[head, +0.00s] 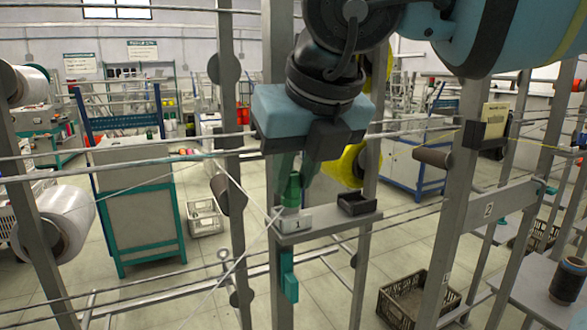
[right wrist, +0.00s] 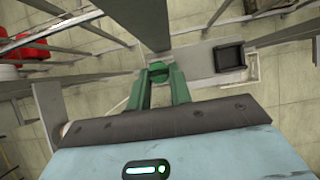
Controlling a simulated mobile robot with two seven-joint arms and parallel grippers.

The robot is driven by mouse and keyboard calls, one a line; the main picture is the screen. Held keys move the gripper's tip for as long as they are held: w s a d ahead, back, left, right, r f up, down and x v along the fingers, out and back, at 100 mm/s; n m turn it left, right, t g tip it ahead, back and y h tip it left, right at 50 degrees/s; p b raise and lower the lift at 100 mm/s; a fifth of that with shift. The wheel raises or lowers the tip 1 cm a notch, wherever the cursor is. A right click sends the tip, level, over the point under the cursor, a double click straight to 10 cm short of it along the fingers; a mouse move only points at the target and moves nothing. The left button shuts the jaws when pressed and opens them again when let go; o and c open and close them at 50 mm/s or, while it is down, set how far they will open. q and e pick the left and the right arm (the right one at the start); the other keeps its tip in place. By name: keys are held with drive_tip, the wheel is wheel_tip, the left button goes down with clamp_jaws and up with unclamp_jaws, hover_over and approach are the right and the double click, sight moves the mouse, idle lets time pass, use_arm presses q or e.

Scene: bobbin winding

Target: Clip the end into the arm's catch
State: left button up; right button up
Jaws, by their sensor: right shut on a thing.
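My right gripper (head: 295,174) comes down from above at the station marked 1. Its fingers are shut on a small green piece (head: 293,189), which stands just above the number plate (head: 294,224). The green piece also shows between the fingertips in the right wrist view (right wrist: 158,72). A pale thread (head: 250,195) runs from the left to the front of this station. I cannot make out its end or a catch. A teal lever (head: 289,276) hangs below the station. My left gripper is not in view.
A small black tray (head: 357,203) sits right of the gripper; it also shows in the right wrist view (right wrist: 230,56). Grey posts and horizontal rods cross the space. White bobbin (head: 58,222) is at left, yellow bobbin (head: 345,166) behind, black crate (head: 405,297) below.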

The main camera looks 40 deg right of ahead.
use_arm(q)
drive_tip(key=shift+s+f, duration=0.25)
use_arm(e)
drive_tip(key=shift+f, duration=0.35)
use_arm(q)
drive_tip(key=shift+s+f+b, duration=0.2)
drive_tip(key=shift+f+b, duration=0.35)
drive_tip(key=shift+b, duration=0.15)
use_arm(e)
drive_tip(key=shift+f, duration=0.6)
drive_tip(key=shift+s+f, duration=0.1)
drive_tip(key=shift+f, duration=0.15)
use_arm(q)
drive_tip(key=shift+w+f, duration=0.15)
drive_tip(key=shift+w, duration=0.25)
use_arm(e)
drive_tip(key=o, duration=1)
drive_tip(key=shift+d, duration=0.1)
drive_tip(key=shift+r, duration=0.1)
